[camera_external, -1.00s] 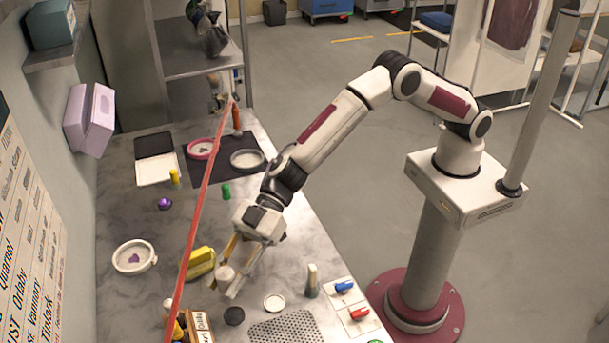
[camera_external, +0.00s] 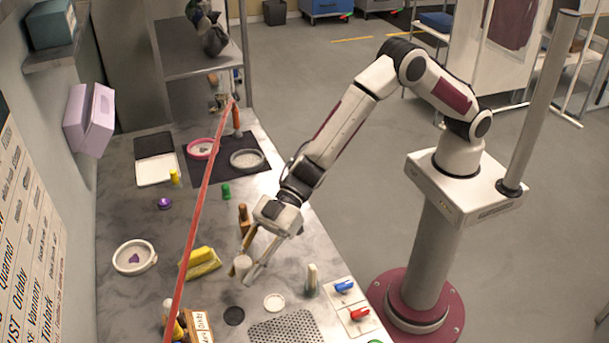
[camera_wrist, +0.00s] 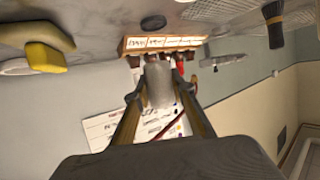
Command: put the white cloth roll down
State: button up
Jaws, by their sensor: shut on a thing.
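The white cloth roll (camera_external: 241,265) is a short pale cylinder between my gripper's fingertips. My gripper (camera_external: 249,262) is shut on it, low over the grey table in the external view. In the wrist view the roll (camera_wrist: 160,84) sits between the two fingers of my gripper (camera_wrist: 160,92). The angle does not show clearly whether the roll touches the tabletop.
A yellow sponge-like block (camera_external: 201,262) lies just left of the roll. A red strip (camera_external: 205,190) crosses the view.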

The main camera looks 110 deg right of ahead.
jog(key=s+d+r+m+t+h, duration=0.1)
jog(key=s+d+r+m+h, duration=0.2)
jog(key=s+d, duration=0.5)
jog(key=s+d+r+m+t+h, duration=0.1)
jog(key=s+d+r+m+h, duration=0.2)
jog(key=s+d, duration=0.6)
jog(key=d+m+h, duration=0.1)
jog(key=d, duration=0.4)
jog(key=shift+d+h, duration=0.15)
jog(key=shift+h, duration=0.25)
jog(key=shift+r, duration=0.15)
